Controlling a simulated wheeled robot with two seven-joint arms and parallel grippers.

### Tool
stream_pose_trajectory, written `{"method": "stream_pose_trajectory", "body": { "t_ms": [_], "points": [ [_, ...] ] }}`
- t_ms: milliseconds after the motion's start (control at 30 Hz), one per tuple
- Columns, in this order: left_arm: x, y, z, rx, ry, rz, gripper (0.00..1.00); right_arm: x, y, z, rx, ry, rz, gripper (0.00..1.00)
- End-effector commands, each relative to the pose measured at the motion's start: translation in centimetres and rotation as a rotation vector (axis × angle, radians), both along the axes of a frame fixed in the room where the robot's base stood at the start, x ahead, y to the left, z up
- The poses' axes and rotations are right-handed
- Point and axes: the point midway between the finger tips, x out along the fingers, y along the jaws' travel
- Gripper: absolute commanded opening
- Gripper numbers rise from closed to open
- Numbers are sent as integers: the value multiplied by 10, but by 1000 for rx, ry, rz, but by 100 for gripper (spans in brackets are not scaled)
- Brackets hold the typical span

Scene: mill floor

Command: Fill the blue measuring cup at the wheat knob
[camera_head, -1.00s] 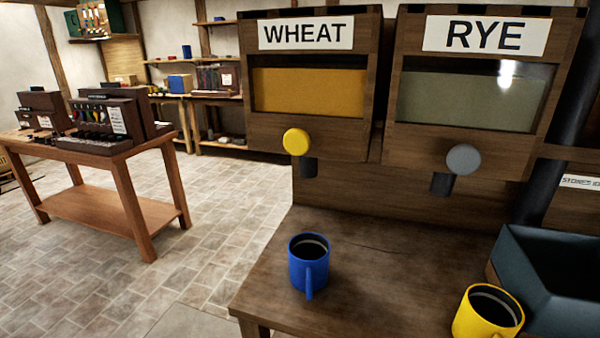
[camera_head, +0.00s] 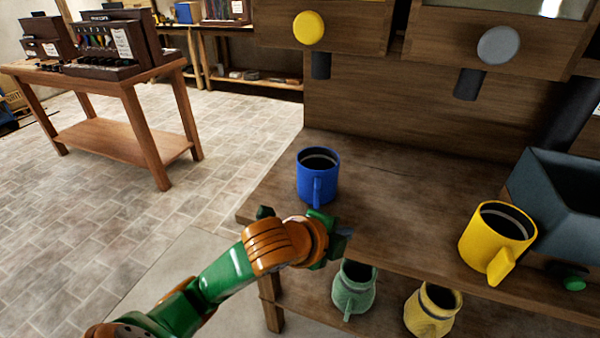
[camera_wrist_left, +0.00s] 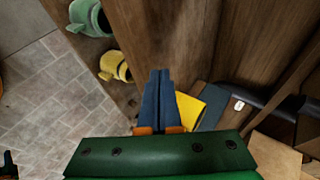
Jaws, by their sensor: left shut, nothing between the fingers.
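The blue measuring cup (camera_head: 317,176) stands upright on the wooden table below the wheat spout (camera_head: 320,66), its handle towards me. Its inside looks dark; I cannot tell whether it holds anything. The yellow wheat knob (camera_head: 309,28) is on the bin front, just above the spout. My left gripper (camera_head: 342,240) is near the table's front edge, in front of and a little right of the blue cup, apart from it. In the left wrist view its dark blue fingers (camera_wrist_left: 158,95) are together and empty. My right gripper is not in view.
The grey rye knob (camera_head: 498,45) and its spout (camera_head: 470,84) are at the right. A yellow cup (camera_head: 497,238) stands on the table beside a dark open box (camera_head: 560,190). A green jug (camera_head: 353,290) and a yellow jug (camera_head: 432,312) stand below the tabletop.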

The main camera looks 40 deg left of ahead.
Motion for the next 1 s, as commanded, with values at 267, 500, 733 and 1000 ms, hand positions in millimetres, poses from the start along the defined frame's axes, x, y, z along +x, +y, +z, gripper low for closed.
{"method": "stream_pose_trajectory", "body": {
  "t_ms": [267, 500, 733, 1000],
  "points": [
    [10, 41, 178, 864, -389, -317, 0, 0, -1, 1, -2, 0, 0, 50],
    [-42, 90, 281, 1477, -442, -314, 0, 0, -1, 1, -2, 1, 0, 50],
    [-70, 108, 308, 1673, -409, -290, 0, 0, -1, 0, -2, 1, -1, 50],
    [-70, 109, 309, 1678, -409, -291, 0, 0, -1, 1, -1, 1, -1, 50]
  ]
}}
